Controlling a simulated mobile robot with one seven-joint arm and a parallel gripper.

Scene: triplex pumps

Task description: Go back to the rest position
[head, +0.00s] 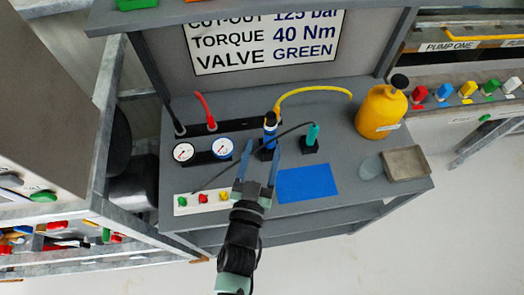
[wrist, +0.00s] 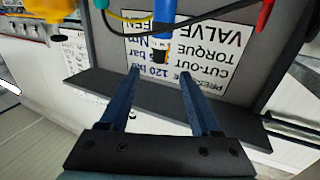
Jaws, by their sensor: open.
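My gripper (head: 261,150) is open over the front part of the grey bench (head: 325,105), with its two blue fingers apart. In the wrist view my gripper (wrist: 159,74) has nothing between its fingers. A blue cylinder-shaped piece (head: 270,122) stands upright just beyond the fingertips in the head view. The same blue piece (wrist: 162,40) shows beyond the fingertips in the wrist view, with a dark and orange band at its end. I cannot tell the exact gap between it and the fingers.
Two gauges (head: 222,148), a yellow bottle (head: 381,110), a teal-topped piece (head: 312,135), a blue mat (head: 307,182) and a grey tray (head: 406,163) are on the bench. A yellow hose (head: 315,90) and a dark cable run near my gripper. A sign (head: 262,42) stands behind.

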